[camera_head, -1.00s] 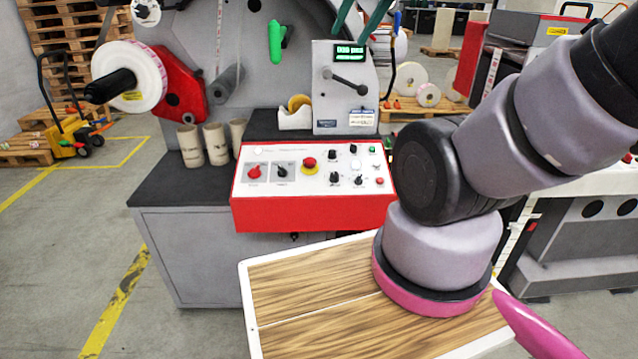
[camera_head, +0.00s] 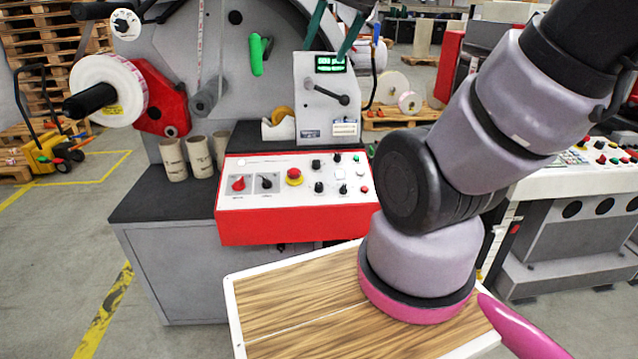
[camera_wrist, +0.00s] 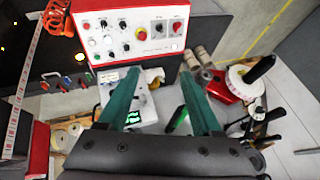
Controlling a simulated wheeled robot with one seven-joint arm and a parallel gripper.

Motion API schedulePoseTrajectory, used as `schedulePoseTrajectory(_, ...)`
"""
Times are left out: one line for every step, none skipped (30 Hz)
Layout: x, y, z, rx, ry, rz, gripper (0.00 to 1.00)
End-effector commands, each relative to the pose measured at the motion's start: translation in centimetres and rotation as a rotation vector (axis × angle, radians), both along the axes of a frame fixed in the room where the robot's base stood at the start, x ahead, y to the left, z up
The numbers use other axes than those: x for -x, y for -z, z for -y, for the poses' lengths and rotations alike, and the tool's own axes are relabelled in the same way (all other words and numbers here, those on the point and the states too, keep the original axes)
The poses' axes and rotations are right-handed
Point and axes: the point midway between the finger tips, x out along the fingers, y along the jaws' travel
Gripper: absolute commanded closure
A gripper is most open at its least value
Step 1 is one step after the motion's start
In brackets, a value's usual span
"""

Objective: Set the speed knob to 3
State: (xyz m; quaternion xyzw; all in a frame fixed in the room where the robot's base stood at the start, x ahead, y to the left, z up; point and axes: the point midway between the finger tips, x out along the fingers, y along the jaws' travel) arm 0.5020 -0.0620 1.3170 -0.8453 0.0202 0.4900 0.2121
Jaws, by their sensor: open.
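The control panel (camera_head: 235,205), a red box with a white sloped top, carries several black knobs, among them an upper-left one (camera_head: 316,164) and a lower-right one (camera_head: 342,188). Labels and scale numbers are too small to read, so I cannot tell which knob is speed or its setting. The panel shows upside down in the wrist view (camera_wrist: 150,48). My gripper (camera_head: 325,51) has two teal fingers, apart and empty, high above and behind the panel near the grey display tower. In the wrist view, my gripper (camera_wrist: 159,72) points towards the panel without touching it.
On the panel are a red mushroom button (camera_head: 294,176) and a red rotary switch (camera_head: 238,184). The grey tower (camera_head: 310,110) has a green display and a black lever. Cardboard tubes (camera_head: 198,158) stand left of the panel. A wood-topped surface (camera_head: 290,300) lies in front.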

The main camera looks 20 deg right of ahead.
Motion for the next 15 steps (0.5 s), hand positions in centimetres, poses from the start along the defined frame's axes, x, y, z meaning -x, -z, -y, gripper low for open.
schedulePoseTrajectory(-1.6, 0.9, 0.2, 0.003, -0.008, -0.036, 0.34)
schedulePoseTrajectory(-2.6, 1.4, 0.3, 0.006, -0.013, -0.054, 0.34)
schedulePoseTrajectory(-3.8, 2.2, 0.5, 0.010, -0.018, -0.078, 0.34)
schedulePoseTrajectory(-4.7, 2.8, 0.7, 0.014, -0.023, -0.095, 0.34)
schedulePoseTrajectory(-5.7, 3.4, 0.8, 0.018, -0.029, -0.112, 0.34)
schedulePoseTrajectory(-6.8, 4.4, 1.0, 0.024, -0.035, -0.135, 0.34)
schedulePoseTrajectory(-7.7, 5.1, 1.2, 0.029, -0.038, -0.152, 0.34)
schedulePoseTrajectory(-8.5, 5.9, 1.3, 0.035, -0.043, -0.169, 0.34)
schedulePoseTrajectory(-9.7, 7.0, 1.5, 0.043, -0.049, -0.191, 0.34)
schedulePoseTrajectory(-10.5, 7.9, 1.7, 0.048, -0.053, -0.209, 0.34)
schedulePoseTrajectory(-11.3, 8.9, 1.9, 0.055, -0.057, -0.226, 0.34)
schedulePoseTrajectory(-12.3, 10.2, 2.1, 0.063, -0.065, -0.248, 0.34)
schedulePoseTrajectory(-13.0, 11.2, 2.2, 0.070, -0.069, -0.267, 0.34)
schedulePoseTrajectory(-13.7, 12.3, 2.4, 0.079, -0.073, -0.283, 0.34)
schedulePoseTrajectory(-14.6, 13.8, 2.7, 0.089, -0.080, -0.306, 0.34)
